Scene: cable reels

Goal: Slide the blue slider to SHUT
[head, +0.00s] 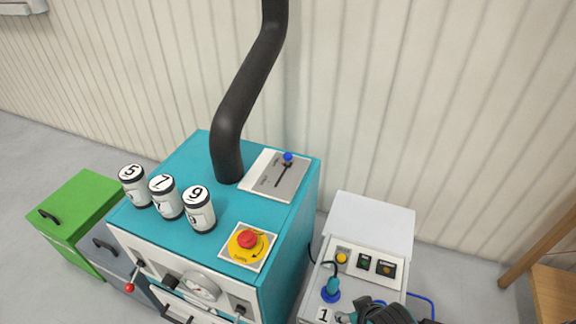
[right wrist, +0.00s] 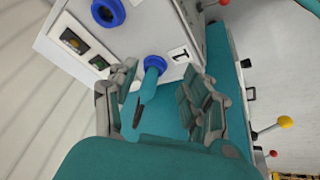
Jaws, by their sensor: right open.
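The blue slider (head: 288,156) is a small blue knob at the far end of a dark slot in a grey-and-white plate (head: 262,178) on top of the teal cabinet. Any SHUT lettering on the plate is too small to read. My right gripper (head: 352,315) is at the bottom edge of the head view, by the white box and well away from the slider. In the right wrist view my right gripper (right wrist: 162,92) is open, with its fingers apart around a teal plug (right wrist: 149,83) standing in a blue socket. My left gripper is not in view.
The teal cabinet (head: 190,160) also carries a black pipe (head: 240,100), several numbered white canisters (head: 167,196) and a red emergency button (head: 247,239). The white box (head: 370,221) stands to its right. A green cabinet (head: 85,205) is at left.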

